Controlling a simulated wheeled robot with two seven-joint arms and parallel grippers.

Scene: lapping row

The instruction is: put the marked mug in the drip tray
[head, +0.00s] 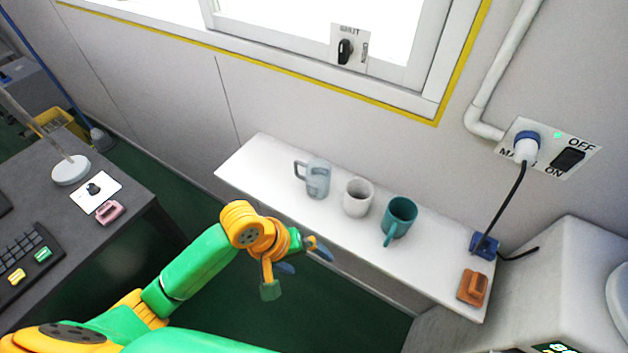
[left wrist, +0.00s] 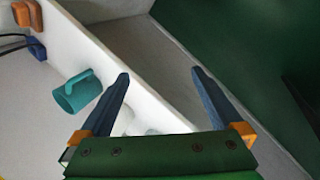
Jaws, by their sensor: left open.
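Three mugs stand in a row on the white shelf (head: 262,165). A grey-blue mug (head: 318,180) is at the left, a white mug (head: 357,198) in the middle, and a teal mug (head: 400,217) at the right. I cannot make out a mark on any of them, and I see no clear drip tray. My left gripper (head: 296,271) is open and empty in front of the shelf, apart from the mugs. In the left wrist view the teal mug (left wrist: 75,94) is left of the open fingers (left wrist: 160,77); the other mugs are mostly hidden behind one finger.
A blue block (head: 484,245) with a black cable and an orange-brown block (head: 472,287) sit at the shelf's right end. A wall switch panel (head: 548,150) is above. A dark desk (head: 95,245) with a keyboard stands at the left. Green floor lies between.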

